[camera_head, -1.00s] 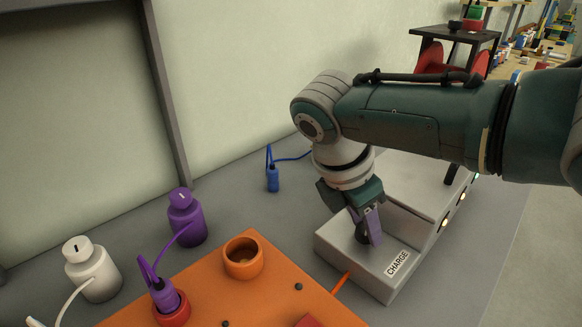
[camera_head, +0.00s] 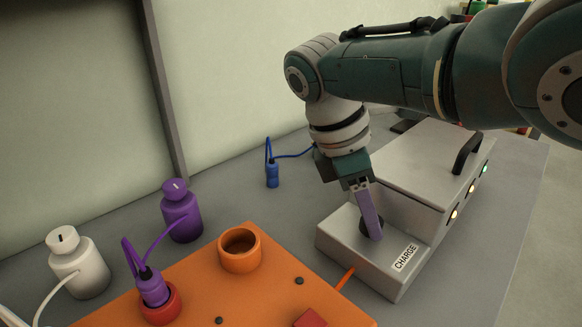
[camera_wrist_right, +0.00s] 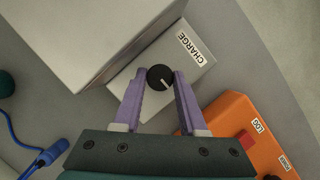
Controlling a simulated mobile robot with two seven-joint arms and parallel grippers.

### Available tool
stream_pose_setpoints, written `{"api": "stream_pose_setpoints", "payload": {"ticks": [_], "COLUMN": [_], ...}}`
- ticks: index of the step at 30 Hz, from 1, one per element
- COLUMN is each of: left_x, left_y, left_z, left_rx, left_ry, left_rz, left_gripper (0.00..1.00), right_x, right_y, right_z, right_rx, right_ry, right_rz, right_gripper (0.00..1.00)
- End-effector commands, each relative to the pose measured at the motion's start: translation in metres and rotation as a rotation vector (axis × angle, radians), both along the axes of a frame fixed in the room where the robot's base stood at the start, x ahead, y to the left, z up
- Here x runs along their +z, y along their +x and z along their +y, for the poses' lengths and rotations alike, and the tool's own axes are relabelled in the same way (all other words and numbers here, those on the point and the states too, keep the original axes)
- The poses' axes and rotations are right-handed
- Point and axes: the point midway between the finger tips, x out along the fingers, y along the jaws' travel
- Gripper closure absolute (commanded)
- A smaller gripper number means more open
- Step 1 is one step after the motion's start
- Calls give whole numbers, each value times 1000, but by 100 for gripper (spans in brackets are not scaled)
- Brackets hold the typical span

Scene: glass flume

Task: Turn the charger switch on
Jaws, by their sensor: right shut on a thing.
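The charger (camera_head: 405,165) is a grey box with a low front step marked CHARGE (camera_head: 405,257) and a black handle on top. Its switch is a round black knob (camera_wrist_right: 160,78) with a pale pointer line, on the step beside the label. In the head view the right gripper (camera_head: 371,220) points down at the step, and a finger hides part of the knob. My left gripper is not in view.
An orange box (camera_head: 215,295) with an open round socket (camera_head: 240,249) stands left of the charger. A purple plug (camera_head: 153,288) sits in its red socket. Purple (camera_head: 182,215) and white (camera_head: 80,270) bottle-shaped units and a blue plug (camera_head: 272,174) stand near the wall.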

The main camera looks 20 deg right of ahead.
Motion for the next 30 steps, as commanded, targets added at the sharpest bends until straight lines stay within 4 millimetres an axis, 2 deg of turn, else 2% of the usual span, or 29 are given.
{"api": "stream_pose_setpoints", "payload": {"ticks": [7, 8, 15, 23, 26, 30], "left_x": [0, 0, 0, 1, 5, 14], "left_y": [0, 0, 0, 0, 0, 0], "left_z": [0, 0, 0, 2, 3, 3], "left_rx": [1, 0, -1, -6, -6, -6], "left_ry": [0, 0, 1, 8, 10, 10], "left_rz": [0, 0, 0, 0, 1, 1], "left_gripper": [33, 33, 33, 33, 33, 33], "right_x": [0, 0, 0, 1, 10, 34], "right_y": [-1, -1, 0, 0, 2, 6], "right_z": [-1, -1, -1, 0, 3, 12], "right_rx": [-4, -4, -1, 0, 1, 1], "right_ry": [-2, -2, -1, 0, 0, 2], "right_rz": [1, 1, 1, 0, -2, -4], "right_gripper": [100, 57, 30, 29, 29, 29]}}
